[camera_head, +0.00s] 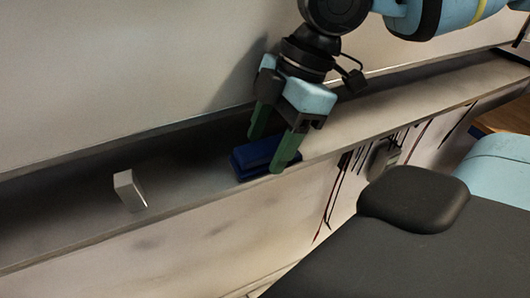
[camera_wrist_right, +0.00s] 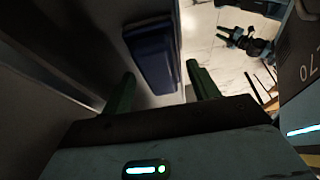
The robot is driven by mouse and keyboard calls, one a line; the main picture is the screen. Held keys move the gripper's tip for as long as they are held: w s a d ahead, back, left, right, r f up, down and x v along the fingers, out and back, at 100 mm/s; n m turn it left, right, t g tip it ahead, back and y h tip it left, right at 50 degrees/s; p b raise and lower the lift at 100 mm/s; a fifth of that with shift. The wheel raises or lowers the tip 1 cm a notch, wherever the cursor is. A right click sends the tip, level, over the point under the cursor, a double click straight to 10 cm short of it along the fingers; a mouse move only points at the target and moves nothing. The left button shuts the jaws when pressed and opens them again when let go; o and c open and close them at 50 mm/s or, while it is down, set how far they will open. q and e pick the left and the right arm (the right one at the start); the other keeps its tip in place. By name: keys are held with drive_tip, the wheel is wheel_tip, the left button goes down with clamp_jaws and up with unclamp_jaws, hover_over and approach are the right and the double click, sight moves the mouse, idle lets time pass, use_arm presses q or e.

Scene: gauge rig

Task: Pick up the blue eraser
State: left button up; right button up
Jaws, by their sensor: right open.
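The blue eraser (camera_head: 256,156) lies on a narrow grey ledge (camera_head: 190,180) along the wall in the head view. My right gripper (camera_head: 268,153) points down at the eraser's right end, with its green fingers apart, one on the wall side and one on the front side. In the right wrist view the eraser (camera_wrist_right: 152,55) lies beyond the gap between the open fingers (camera_wrist_right: 160,85). I cannot tell whether either finger touches it. My left gripper is not in the head view.
A small white block (camera_head: 130,190) stands on the ledge left of the eraser. The ledge has a raised front lip and a wall behind. Cables (camera_head: 340,180) hang below the ledge. The ledge between block and eraser is clear.

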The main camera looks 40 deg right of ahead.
idle(0.3)
drive_tip(key=shift+f, duration=0.25)
idle(0.4)
drive_tip(key=c, duration=0.8)
drive_tip(key=shift+r, duration=0.1)
drive_tip(key=shift+c, duration=0.2)
